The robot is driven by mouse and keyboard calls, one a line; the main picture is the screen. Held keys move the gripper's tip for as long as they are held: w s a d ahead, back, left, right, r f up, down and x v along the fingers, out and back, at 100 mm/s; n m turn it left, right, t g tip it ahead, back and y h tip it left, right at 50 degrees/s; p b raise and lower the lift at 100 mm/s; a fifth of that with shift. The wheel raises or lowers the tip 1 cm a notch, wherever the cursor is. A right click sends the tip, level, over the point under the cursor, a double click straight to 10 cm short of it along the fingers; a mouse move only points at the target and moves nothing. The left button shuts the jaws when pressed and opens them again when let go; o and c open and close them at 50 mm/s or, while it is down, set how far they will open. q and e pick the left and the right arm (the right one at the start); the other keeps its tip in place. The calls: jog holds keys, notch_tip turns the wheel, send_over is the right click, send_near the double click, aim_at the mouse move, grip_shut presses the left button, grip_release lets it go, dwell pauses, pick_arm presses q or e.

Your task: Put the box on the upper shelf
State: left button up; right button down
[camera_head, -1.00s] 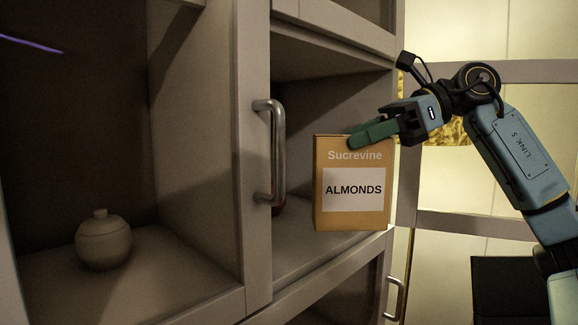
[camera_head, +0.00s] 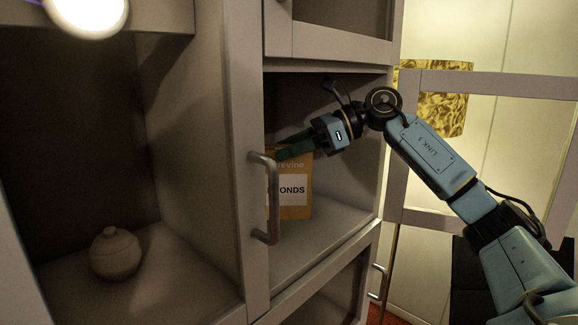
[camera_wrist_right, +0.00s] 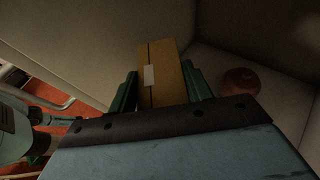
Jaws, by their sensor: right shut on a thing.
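The almonds box (camera_head: 294,206), orange-brown with a white label, is inside the open right compartment of the cabinet, partly hidden behind the door frame and handle. My right gripper (camera_head: 292,150) is shut on the top of the box. In the right wrist view the box (camera_wrist_right: 162,75) is between the two green fingers (camera_wrist_right: 160,92). Whether its bottom touches the shelf (camera_head: 335,226) is hard to tell. My left gripper is not in view.
A metal handle (camera_head: 268,200) stands out in front of the box. A lidded pot (camera_head: 115,254) sits in the left compartment. A reddish round object (camera_wrist_right: 240,81) lies beside the box in the right wrist view. Shelf room right of the box is clear.

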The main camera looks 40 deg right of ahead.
aim_at(290, 174)
notch_tip(290, 174, down, 3)
jog(key=shift+f+b, duration=0.1)
jog(key=shift+b, duration=0.4)
jog(key=shift+f, duration=1.3)
jog(key=shift+w+f+p, duration=0.2)
jog(key=shift+f+p, duration=0.2)
jog(key=shift+f, duration=0.25)
jog(key=c, duration=0.6)
grip_release()
jog(key=shift+f, duration=0.1)
jog(key=shift+c, duration=0.2)
